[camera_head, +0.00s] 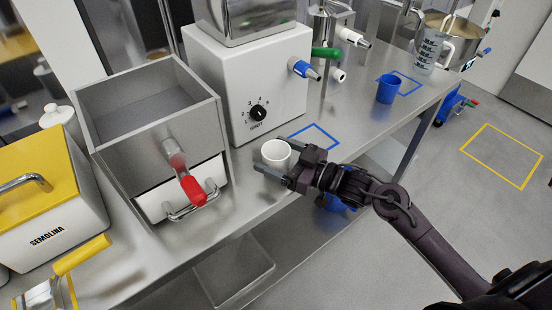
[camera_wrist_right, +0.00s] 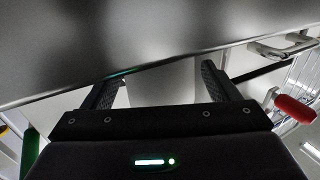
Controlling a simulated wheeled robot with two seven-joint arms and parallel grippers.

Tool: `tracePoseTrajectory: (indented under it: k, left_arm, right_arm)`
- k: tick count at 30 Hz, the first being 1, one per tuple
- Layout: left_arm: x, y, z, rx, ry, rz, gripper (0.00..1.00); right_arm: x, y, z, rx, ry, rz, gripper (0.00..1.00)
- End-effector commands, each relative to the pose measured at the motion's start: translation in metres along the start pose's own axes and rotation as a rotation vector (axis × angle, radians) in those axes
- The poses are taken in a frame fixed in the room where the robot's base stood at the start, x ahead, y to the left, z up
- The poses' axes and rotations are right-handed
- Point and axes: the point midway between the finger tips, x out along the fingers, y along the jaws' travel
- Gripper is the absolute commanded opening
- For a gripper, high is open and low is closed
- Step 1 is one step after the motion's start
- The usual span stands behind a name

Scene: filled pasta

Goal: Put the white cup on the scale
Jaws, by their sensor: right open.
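The white cup (camera_head: 275,153) stands upright near the front edge of the steel counter, in front of the white machine. My right gripper (camera_head: 273,156) is open, with one finger on each side of the cup. I cannot tell whether the fingers touch it. In the right wrist view, the two fingers of my right gripper (camera_wrist_right: 160,85) are spread, with a pale shape between them that I cannot make out clearly. I cannot pick out a scale in either view. My left gripper is not in view.
A white machine with a dial (camera_head: 262,90) stands behind the cup. A steel bin with a red handle (camera_head: 193,190) is close on the left. A blue square outline (camera_head: 314,136) marks the counter behind the gripper. A blue cup (camera_head: 388,88) stands farther right.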

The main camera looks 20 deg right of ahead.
Motion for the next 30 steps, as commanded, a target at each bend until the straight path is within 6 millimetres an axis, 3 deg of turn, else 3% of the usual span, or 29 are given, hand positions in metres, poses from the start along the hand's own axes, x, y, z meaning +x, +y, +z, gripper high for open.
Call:
tracePoseTrajectory:
  k: [8, 20, 30]
  left_arm:
    - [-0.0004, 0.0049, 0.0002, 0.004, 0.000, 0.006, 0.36]
    - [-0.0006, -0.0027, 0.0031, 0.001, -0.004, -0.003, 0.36]
    - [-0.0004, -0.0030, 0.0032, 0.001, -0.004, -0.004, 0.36]
  right_arm:
    - [0.0039, -0.0001, 0.0003, 0.000, 0.000, 0.000, 0.81]
    - [0.0037, -0.0001, 0.0000, -0.001, 0.000, 0.000, 0.30]
    - [0.0038, 0.0001, -0.0058, -0.002, 0.001, -0.001, 0.30]
